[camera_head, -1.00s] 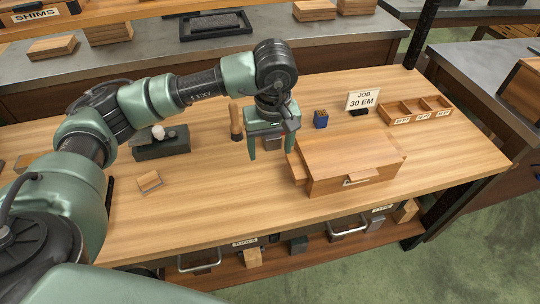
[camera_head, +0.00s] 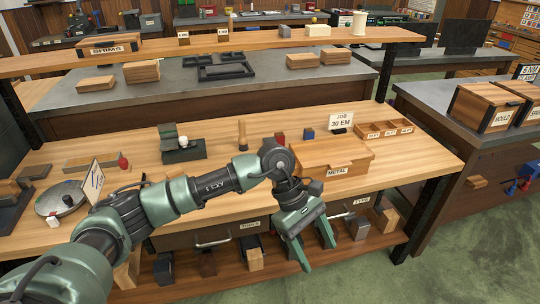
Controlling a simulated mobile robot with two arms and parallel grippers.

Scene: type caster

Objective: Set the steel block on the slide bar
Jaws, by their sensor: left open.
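My left gripper (camera_head: 318,258) is open and empty, its fingers pointing down in front of the bench's front edge, over the lower shelf. A grey, steel-looking block (camera_head: 357,229) stands on the lower shelf just right of the fingers; a gap shows between them in the picture. I cannot tell for sure that it is the steel block. A long grey bar (camera_head: 92,160) lies at the left of the benchtop. I cannot tell whether it is the slide bar. My right gripper is not in view.
A wooden box labelled METAL (camera_head: 318,157) sits on the benchtop behind my arm. Several blocks, including a dark one (camera_head: 251,249), stand on the lower shelf (camera_head: 195,290). Drawers labelled TOOLS and TYPE hang under the benchtop. A compartment tray (camera_head: 384,130) stands at the back right.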

